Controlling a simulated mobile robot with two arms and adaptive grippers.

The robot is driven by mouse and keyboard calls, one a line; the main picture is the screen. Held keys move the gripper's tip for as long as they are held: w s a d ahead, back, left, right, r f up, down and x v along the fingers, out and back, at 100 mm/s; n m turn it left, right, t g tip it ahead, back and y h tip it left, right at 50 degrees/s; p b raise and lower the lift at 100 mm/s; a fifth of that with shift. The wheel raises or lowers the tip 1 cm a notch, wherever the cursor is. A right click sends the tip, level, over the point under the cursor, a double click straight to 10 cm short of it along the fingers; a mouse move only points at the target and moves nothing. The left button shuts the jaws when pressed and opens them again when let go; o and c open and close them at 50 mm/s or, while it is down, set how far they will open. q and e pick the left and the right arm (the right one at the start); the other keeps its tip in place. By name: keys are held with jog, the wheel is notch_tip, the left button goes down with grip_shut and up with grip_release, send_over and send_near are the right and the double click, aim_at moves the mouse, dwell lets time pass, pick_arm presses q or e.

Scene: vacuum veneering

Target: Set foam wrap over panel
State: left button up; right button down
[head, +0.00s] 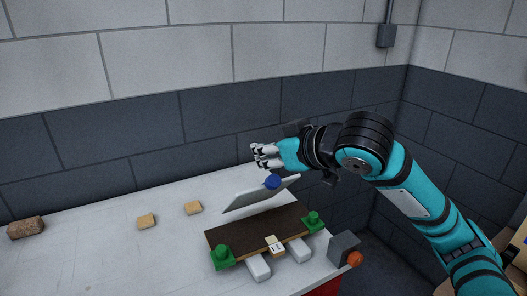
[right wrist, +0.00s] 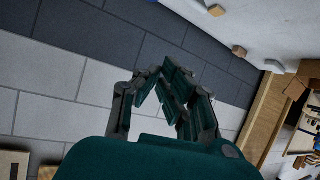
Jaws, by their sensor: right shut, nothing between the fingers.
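A pale grey sheet with a blue knob, likely the foam wrap (head: 245,198), stands tilted at the back of a dark brown panel (head: 250,234). Its right end is higher than its left; I cannot tell what supports it. The panel lies near the table's right front, between two green fixtures (head: 222,257) (head: 313,220). My right gripper (head: 261,156) is shut and empty, above and behind the blue knob (head: 272,181), apparently apart from it. Its fingers also show in the right wrist view (right wrist: 168,92). My left gripper is out of view.
A small labelled tan block (head: 274,245) sits at the panel's front edge, with pale blocks (head: 258,268) below. A grey box with an orange knob (head: 344,247) is at the table's right. Tan blocks (head: 146,221) and a brown block (head: 26,228) lie left. The left table is mostly clear.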

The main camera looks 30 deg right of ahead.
jog(key=w+d+f, duration=0.1)
jog(key=w+d+f+h, duration=0.1)
jog(key=w+f, duration=0.1)
jog(key=w+d+f+m+h+p, duration=0.1)
jog(key=f, duration=0.1)
jog(key=shift+w+g, duration=0.15)
jog(key=shift+g, duration=0.15)
jog(key=shift+s+f, duration=0.15)
jog(key=shift+s, duration=0.1)
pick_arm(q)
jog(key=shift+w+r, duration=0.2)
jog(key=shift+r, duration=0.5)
pick_arm(e)
jog(key=shift+w, duration=0.1)
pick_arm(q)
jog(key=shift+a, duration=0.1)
